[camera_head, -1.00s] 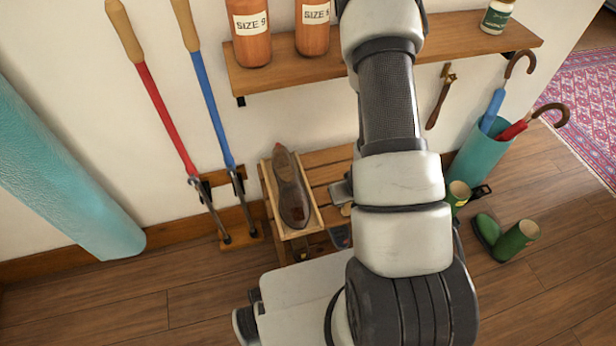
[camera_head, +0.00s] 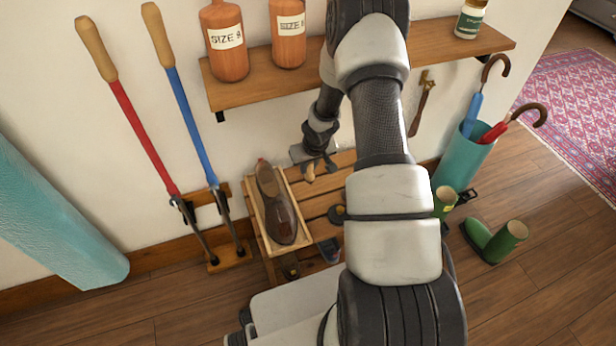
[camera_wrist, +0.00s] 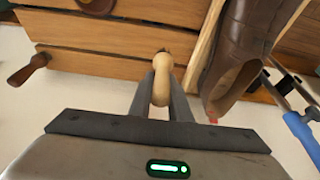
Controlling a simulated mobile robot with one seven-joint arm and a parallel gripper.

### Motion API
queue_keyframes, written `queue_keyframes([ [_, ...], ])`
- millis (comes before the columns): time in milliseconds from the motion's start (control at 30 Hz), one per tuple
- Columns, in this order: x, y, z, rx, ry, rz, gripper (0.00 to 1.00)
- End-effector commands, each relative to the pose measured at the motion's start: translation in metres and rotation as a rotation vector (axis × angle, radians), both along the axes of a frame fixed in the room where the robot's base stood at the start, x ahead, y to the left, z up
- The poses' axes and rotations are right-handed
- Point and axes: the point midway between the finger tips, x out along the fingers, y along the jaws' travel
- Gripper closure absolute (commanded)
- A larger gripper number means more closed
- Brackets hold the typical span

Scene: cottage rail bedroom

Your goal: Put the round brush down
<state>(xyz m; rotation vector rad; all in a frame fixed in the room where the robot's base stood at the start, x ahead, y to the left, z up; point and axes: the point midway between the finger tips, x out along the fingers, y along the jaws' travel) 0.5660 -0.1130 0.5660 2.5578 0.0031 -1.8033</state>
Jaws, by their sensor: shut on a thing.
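My gripper (camera_head: 316,166) is over the back of the slatted wooden bench (camera_head: 318,207), close to the wall and right of the shoe tray. It is shut on a pale wooden piece that I take to be the round brush (camera_head: 309,174). In the wrist view, the gripper (camera_wrist: 162,92) has its two dark fingers either side of this rounded piece (camera_wrist: 161,72), with the bench slats behind it. I cannot tell whether the brush touches the slats. Its far end is hard to make out.
A brown shoe (camera_head: 281,213) lies in a wooden tray (camera_head: 254,218) on the bench's left. A small knobbed thing (camera_head: 337,214) is on the bench beside my arm. A shelf (camera_head: 365,62) with bottles overhangs behind. Green boots (camera_head: 496,241) and an umbrella stand (camera_head: 462,160) are at right.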

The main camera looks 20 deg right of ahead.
Motion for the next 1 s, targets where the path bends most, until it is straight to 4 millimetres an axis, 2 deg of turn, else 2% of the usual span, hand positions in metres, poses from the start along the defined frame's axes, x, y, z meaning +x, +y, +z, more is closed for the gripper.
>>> queue_keyframes([
  [167,0.0,-0.001,-0.015,-0.001,-0.001,0.001,1.0],
  [300,0.0,0.0,-0.04,-0.002,0.0,0.002,1.0],
  [400,0.003,-0.001,-0.052,0.0,-0.003,0.001,1.0],
  [767,0.004,-0.001,-0.053,0.0,-0.002,0.0,1.0],
  [800,0.004,-0.001,-0.053,-0.001,-0.003,0.0,0.78],
  [900,0.004,-0.001,-0.053,0.0,-0.002,0.0,0.64],
  [1000,0.004,-0.001,-0.052,0.0,-0.002,0.0,0.64],
])
